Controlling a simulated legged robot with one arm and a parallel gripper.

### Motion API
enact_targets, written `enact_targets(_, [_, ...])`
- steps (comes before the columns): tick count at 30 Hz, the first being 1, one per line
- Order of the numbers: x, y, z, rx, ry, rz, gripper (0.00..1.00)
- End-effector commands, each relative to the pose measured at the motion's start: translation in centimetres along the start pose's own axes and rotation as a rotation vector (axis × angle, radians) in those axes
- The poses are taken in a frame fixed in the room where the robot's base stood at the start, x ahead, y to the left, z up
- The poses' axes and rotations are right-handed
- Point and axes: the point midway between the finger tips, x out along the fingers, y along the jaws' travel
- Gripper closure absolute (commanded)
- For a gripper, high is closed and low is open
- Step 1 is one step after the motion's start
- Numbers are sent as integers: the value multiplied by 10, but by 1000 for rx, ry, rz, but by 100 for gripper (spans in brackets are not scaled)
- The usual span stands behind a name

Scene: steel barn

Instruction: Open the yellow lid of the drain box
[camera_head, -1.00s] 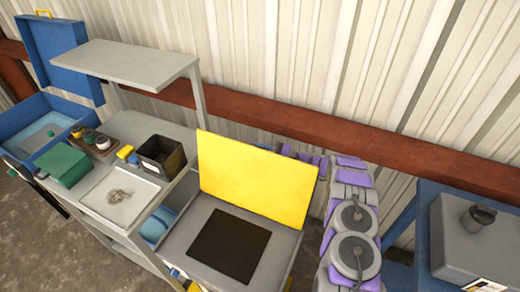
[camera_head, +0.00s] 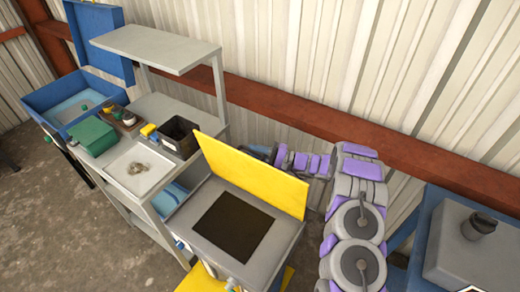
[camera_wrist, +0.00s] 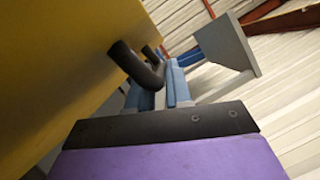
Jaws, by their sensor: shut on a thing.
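The drain box (camera_head: 195,225) is a grey box with a dark square opening (camera_head: 232,227) in its top. Its yellow lid (camera_head: 252,177) stands raised, roughly upright along the back edge. In the wrist view the lid (camera_wrist: 60,60) fills the upper left, with a black bar handle (camera_wrist: 138,66) on its face. My gripper (camera_wrist: 158,88) is shut on this handle, its blue-grey fingers beside it. In the head view my arm reaches behind the lid from the right. The lid hides the handle and fingertips there.
A grey shelf unit (camera_head: 157,48) stands left of the box, holding a white tray (camera_head: 142,170), a black bin (camera_head: 180,137) and a green box (camera_head: 93,136). A blue bench (camera_head: 425,240) stands at right. The corrugated wall is close behind; open floor lies at lower left.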

Motion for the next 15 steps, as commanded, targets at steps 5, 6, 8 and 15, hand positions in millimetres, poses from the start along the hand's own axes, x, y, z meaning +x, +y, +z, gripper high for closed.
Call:
enact_targets(5, [1, 3, 1, 1, -2, 4, 100])
enact_targets(6, [1, 3, 1, 1, -2, 5, 100])
enact_targets(8, [1, 3, 1, 2, -2, 5, 100])
enact_targets(15, [1, 2, 2, 0, -2, 3, 60])
